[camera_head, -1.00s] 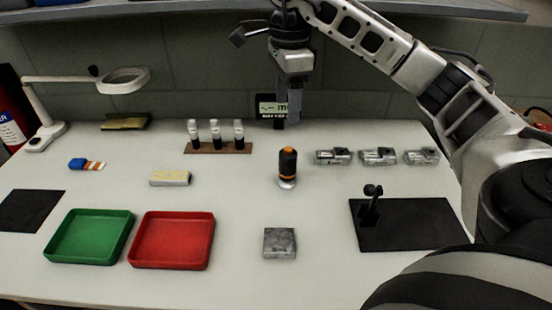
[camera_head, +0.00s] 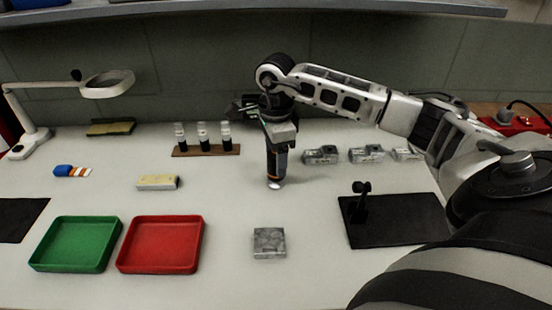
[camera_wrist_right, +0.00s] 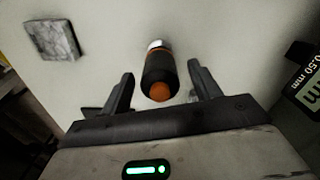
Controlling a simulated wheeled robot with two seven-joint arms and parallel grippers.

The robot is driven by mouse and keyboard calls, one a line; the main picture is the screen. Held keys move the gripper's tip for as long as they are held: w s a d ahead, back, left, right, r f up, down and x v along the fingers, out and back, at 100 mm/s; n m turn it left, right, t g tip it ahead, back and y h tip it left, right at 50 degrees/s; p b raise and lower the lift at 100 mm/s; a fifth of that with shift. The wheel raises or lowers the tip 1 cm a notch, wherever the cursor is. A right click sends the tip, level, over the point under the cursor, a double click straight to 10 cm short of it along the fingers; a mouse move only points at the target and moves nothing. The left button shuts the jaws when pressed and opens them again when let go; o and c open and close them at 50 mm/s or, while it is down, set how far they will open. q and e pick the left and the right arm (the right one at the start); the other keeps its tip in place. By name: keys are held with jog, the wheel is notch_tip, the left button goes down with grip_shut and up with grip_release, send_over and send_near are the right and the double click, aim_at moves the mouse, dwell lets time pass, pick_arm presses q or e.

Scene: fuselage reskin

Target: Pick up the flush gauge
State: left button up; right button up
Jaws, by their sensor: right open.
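The flush gauge (camera_head: 275,175) is a black upright cylinder with an orange band and a pale round foot, standing on the table. In the right wrist view the gauge (camera_wrist_right: 160,75) shows its orange top and lies between the two fingers. My right gripper (camera_head: 276,155) points down over it and hides its upper part in the head view. In the wrist view the gripper (camera_wrist_right: 161,82) is open, with a gap visible on both sides of the gauge. My left gripper is not in view.
A grey block (camera_head: 269,242), a red tray (camera_head: 160,268) and a green tray (camera_head: 75,268) are in front. A rack of vials (camera_head: 207,152) stands left, metal parts (camera_head: 366,153) right. A display (camera_wrist_right: 306,88) shows in the wrist view. A black mat (camera_head: 395,235) lies right.

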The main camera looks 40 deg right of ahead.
jog(key=shift+f, duration=0.6)
jog(key=shift+r, duration=0.1)
jog(key=c, duration=1.2)
jog(key=shift+c, duration=0.2)
